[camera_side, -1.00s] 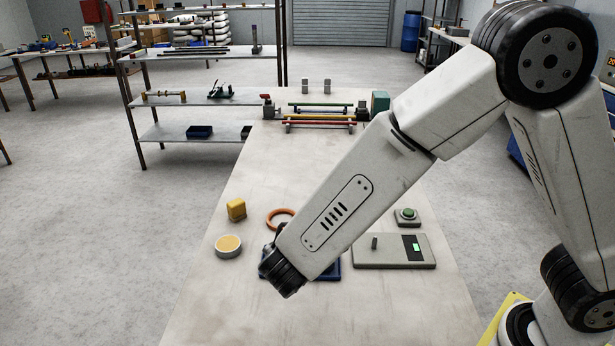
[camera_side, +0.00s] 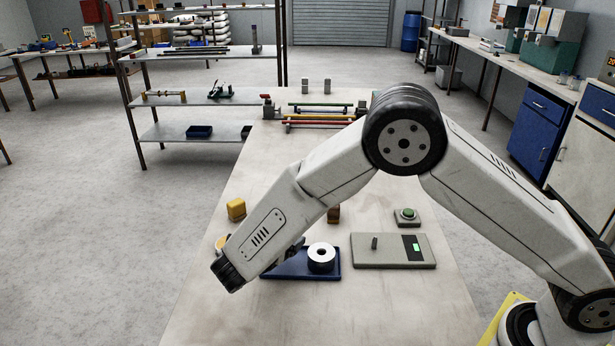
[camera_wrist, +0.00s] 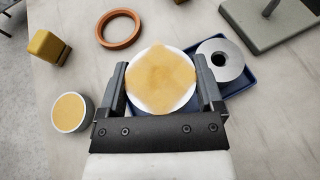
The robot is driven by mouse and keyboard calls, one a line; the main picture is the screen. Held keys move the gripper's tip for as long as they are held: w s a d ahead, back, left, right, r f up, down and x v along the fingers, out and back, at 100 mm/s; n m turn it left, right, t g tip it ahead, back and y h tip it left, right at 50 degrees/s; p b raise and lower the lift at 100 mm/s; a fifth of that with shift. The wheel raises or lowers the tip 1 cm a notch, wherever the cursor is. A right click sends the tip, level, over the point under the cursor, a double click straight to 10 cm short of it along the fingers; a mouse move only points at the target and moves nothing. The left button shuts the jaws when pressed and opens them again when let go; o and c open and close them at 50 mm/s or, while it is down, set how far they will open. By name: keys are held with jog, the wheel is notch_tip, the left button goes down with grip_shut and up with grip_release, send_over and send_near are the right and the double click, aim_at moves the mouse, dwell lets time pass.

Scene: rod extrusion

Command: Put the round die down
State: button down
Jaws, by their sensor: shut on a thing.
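My gripper (camera_wrist: 162,84) has its two dark fingers on either side of a round, white-rimmed piece with a tan, lumpy face, which I take as the round die (camera_wrist: 160,78). It is shut on this piece and looks down over the table. In the side view my forearm and wrist hide the held piece. Only a dark part of my gripper (camera_side: 293,248) shows there, by the left part of a blue tray (camera_side: 303,276). Whether the held piece touches anything below cannot be told.
A pale ring with a dark hole (camera_side: 321,256) sits in the tray. A tan-topped white cup (camera_wrist: 70,111), an orange ring (camera_wrist: 120,29) and a yellow block (camera_side: 236,209) lie to the left. A grey panel (camera_side: 392,258) and green button (camera_side: 407,213) stand right. The front table is clear.

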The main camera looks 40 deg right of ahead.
jog(key=shift+w+a+f, duration=0.1)
jog(key=shift+w+f, duration=0.35)
jog(key=shift+w+f, duration=0.25)
jog(key=shift+f, duration=1.6)
jog(key=shift+f, duration=0.4)
